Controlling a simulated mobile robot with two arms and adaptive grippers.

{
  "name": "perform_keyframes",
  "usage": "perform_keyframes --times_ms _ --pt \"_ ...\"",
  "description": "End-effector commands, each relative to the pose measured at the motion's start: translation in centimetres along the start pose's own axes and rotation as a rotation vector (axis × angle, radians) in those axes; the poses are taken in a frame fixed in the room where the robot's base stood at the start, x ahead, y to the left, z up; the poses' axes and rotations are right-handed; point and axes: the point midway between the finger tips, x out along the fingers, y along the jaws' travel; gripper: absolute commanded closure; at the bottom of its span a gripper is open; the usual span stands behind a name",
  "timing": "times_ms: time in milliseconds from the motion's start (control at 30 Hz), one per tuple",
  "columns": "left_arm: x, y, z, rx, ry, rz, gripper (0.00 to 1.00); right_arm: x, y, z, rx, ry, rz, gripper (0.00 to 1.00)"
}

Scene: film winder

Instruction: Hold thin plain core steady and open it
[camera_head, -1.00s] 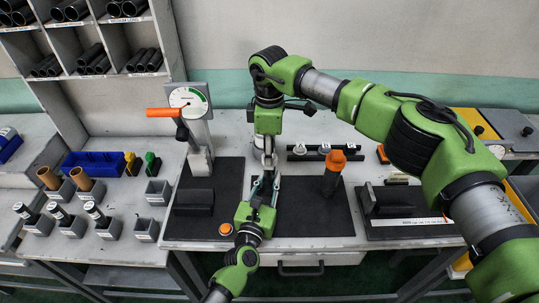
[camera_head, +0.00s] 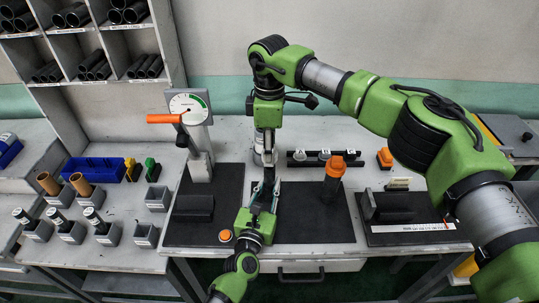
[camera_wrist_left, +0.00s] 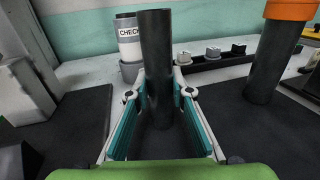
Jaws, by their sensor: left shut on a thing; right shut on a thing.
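The thin plain core is a dark upright tube (camera_wrist_left: 157,50) in the left wrist view. My left gripper (camera_wrist_left: 158,92) has its teal-padded fingers closed around it from both sides. In the head view the left gripper (camera_head: 265,190) reaches up from the bottom, and the core is mostly hidden between the arms. My right gripper (camera_head: 268,145) points straight down just above the left one and is shut. What it holds is too small and covered to make out. It does not show in the left wrist view.
A white CHECK tube (camera_wrist_left: 128,40) stands in a grey holder just behind the core. A dark tube with an orange cap (camera_head: 335,166) stands to the right on the black mat (camera_head: 312,215). A gauge (camera_head: 188,106) with an orange handle stands to the left. Tubes in holders fill the far left.

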Motion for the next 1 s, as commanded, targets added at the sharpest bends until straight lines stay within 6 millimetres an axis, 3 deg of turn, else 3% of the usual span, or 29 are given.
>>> perform_keyframes --times_ms 100,333,367,433,800,1000 --pt "0.0 0.0 -0.1 0.000 0.002 0.000 1.00 -1.5 0.1 0.0 0.000 0.000 0.002 0.97" --pt "0.0 0.0 -0.1 0.000 0.002 0.000 1.00 -1.8 0.0 0.0 0.000 0.000 0.000 0.97" --pt "0.0 0.0 -0.1 0.000 0.002 0.000 0.77 -1.8 0.0 0.0 0.000 0.000 0.000 0.97" --pt "0.0 0.0 -0.1 0.000 0.002 0.000 0.60 -1.8 0.0 0.0 0.000 0.000 0.000 0.97" --pt "-0.2 0.0 -0.1 0.000 0.001 0.000 0.60 -1.8 0.0 0.0 0.000 0.000 0.000 0.97" --pt "-2.8 0.0 -0.2 -0.001 0.003 0.000 0.60 -1.8 0.0 0.0 0.000 0.000 0.000 0.97"
